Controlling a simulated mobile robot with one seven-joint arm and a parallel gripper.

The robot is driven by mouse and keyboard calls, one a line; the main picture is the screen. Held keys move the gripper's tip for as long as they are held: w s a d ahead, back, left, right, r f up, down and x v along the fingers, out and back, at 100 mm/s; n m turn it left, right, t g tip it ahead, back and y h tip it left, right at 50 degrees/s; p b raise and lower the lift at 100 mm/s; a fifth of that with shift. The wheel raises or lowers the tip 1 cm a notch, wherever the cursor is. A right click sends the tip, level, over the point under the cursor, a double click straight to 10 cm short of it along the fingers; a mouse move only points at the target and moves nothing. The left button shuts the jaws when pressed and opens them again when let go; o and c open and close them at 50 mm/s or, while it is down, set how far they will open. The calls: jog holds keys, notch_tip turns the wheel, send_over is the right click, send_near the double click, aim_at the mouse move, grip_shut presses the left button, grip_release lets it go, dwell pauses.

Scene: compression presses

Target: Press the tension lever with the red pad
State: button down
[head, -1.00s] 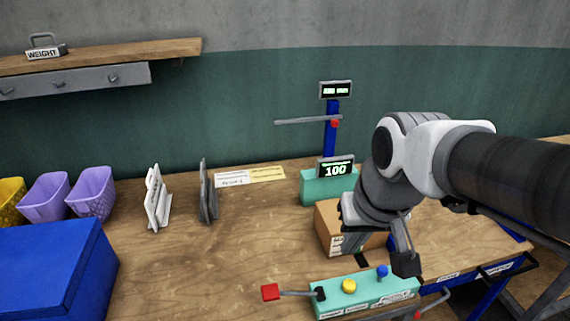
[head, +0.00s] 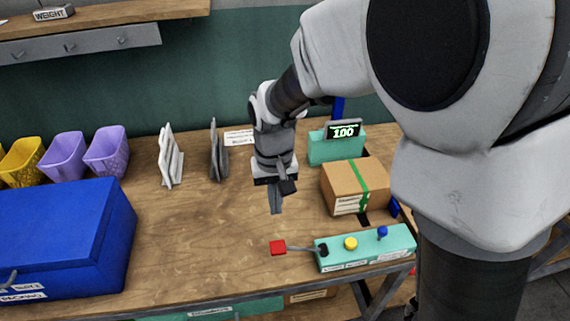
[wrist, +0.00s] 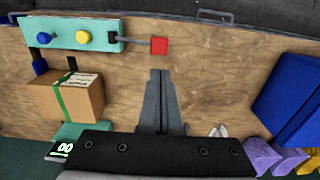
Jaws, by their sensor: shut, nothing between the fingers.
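The tension lever is a thin grey rod with a square red pad (head: 278,247) at its left end, sticking out of a teal control box (head: 330,263). In the wrist view the red pad (wrist: 159,46) lies just beyond my fingertips. My gripper (head: 276,212) points down over the table, behind the pad in the head view. Its fingers are closed together with nothing between them, as the wrist view shows (wrist: 160,72). A gap shows between the fingertips and the pad. The height of the fingertips above the table is hard to tell.
The control box has a yellow button (head: 351,243) and a blue knob (head: 382,232). A cardboard box with green tape (head: 345,190) and a teal display unit reading 100 (head: 336,147) stand to the right. A blue bin (head: 70,240) is at left. Table between is clear.

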aim_at(272, 248)
jog(key=shift+f, duration=0.1)
notch_tip(272, 248, down, 14)
dwell(0.8)
jog(key=shift+a, duration=0.1)
dwell(0.3)
jog(key=shift+s+a+f+h, duration=0.1)
jog(key=shift+a+f+h, duration=0.2)
jog(key=shift+f+h, duration=0.15)
jog(key=shift+s+a+f+h, duration=0.1)
jog(key=shift+a+f+h, duration=0.2)
jog(key=shift+f, duration=0.2)
jog(key=shift+s+a+f+t+h+b, duration=0.1)
jog(key=shift+a+f+t+h+b, duration=0.15)
jog(key=shift+f+h, duration=0.5)
jog(key=shift+s+a+f+t+h+b, duration=0.1)
jog(key=shift+a+f+t+h, duration=0.15)
jog(key=shift+f+h, duration=0.5)
jog(key=shift+a+f+b, duration=0.1)
jog(key=shift+f+b, duration=0.5)
jog(key=shift+f, duration=0.55)
jog(key=shift+s+f, duration=0.15)
